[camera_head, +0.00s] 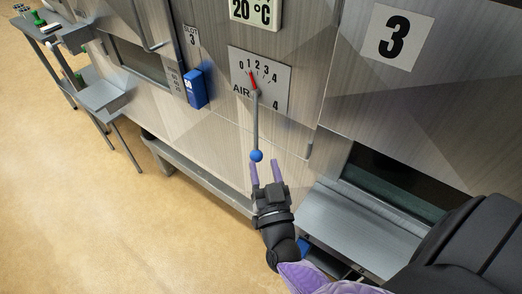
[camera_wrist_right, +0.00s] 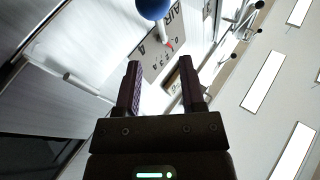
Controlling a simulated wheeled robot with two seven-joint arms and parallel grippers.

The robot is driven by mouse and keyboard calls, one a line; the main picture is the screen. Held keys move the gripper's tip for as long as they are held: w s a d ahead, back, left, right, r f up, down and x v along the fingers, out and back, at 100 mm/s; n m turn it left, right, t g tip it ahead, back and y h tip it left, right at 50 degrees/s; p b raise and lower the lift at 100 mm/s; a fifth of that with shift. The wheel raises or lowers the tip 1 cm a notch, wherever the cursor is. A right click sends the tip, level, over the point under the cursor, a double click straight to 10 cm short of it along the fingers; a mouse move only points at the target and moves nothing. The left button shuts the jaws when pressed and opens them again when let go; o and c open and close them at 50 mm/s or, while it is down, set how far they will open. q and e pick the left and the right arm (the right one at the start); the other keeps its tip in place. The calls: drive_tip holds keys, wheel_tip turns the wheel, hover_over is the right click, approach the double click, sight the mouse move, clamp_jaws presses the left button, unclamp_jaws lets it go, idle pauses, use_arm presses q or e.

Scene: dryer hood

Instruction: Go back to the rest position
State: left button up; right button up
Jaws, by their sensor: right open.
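My right gripper (camera_head: 268,172) is open and empty in the head view. Its two purple-padded fingers point up toward the blue ball (camera_head: 256,156) at the lower end of the grey air lever (camera_head: 256,125). The ball is just beyond the fingertips, with no clear grip on it. The lever hangs from the AIR dial plate (camera_head: 274,76), where a red pointer is near 1. In the right wrist view the open fingers (camera_wrist_right: 160,75) frame the dial plate, and the blue ball (camera_wrist_right: 153,8) is at the top edge. My left gripper is not in view.
A metal panel marked 3 (camera_head: 397,38) is at the right, above a dark opening with a grey shelf (camera_head: 365,235). A blue box (camera_head: 194,88) is fixed to the wall left of the dial. A side table (camera_head: 45,30) stands far left. Tan floor (camera_head: 90,220) is clear.

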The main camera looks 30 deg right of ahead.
idle(0.4)
drive_tip(key=s+a+f+n+g+y, duration=0.35)
drive_tip(key=a+n+g+y, duration=0.45)
drive_tip(key=y, duration=0.3)
drive_tip(key=s+d+f+g+h, duration=0.2)
drive_tip(key=s+g+h, duration=0.2)
drive_tip(key=s+g, duration=0.65)
drive_tip(key=s+f, duration=0.2)
drive_tip(key=f, duration=0.7)
drive_tip(key=s+f, duration=0.3)
drive_tip(key=f, duration=0.6)
drive_tip(key=s+d+f, duration=0.3)
drive_tip(key=s+f, duration=0.8)
drive_tip(key=s, duration=0.2)
drive_tip(key=shift+s+d, duration=0.25)
drive_tip(key=shift+d, duration=0.05)
